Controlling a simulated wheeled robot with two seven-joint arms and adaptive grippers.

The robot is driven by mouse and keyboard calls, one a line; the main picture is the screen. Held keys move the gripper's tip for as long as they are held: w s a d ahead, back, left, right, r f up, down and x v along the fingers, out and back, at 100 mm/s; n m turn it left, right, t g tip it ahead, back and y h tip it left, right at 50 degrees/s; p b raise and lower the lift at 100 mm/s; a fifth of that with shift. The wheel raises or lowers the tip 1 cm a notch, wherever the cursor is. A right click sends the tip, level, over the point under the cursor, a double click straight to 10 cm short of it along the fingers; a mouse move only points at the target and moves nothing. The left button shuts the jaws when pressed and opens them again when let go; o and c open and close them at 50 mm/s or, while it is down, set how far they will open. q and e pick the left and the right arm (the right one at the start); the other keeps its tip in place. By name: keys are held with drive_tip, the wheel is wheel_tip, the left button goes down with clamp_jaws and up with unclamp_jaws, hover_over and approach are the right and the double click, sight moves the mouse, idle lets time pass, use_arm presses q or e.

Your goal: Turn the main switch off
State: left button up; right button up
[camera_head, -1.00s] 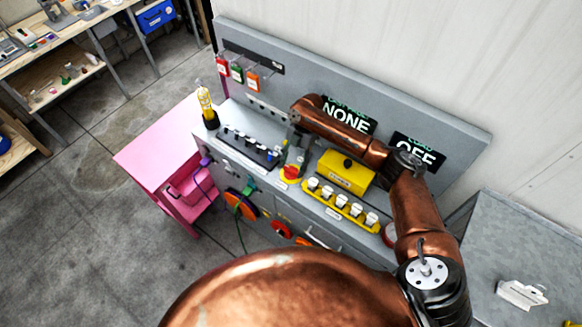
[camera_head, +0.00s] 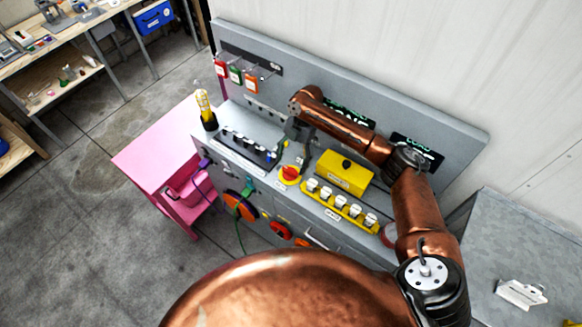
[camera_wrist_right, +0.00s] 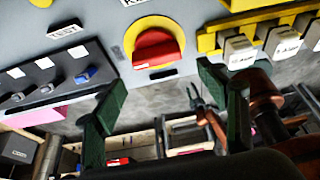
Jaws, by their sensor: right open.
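The main switch (camera_head: 289,174), a red knob on a round yellow plate, sits on the grey console near its front edge. In the right wrist view the red knob (camera_wrist_right: 157,47) shows uncovered, its grip lying roughly sideways with a slight tilt. My right gripper (camera_head: 297,150) is just behind the switch in the head view, apart from it. In the wrist view its two dark green fingers (camera_wrist_right: 160,92) are spread, with nothing between them. My left gripper is not in view.
A yellow box (camera_head: 345,172) and a yellow strip of white switches (camera_head: 340,206) stand right of the switch. A black strip of small switches (camera_head: 247,147) lies left. A yellow lamp (camera_head: 205,108) stands at the left end. My right arm partly covers the back panel's displays.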

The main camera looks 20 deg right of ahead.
sight(290, 169)
wheel_tip(290, 169, up, 5)
drive_tip(key=shift+w+f, duration=0.1)
drive_tip(key=shift+r, duration=0.6)
drive_tip(key=shift+a+f, duration=0.1)
drive_tip(key=shift+a, duration=0.05)
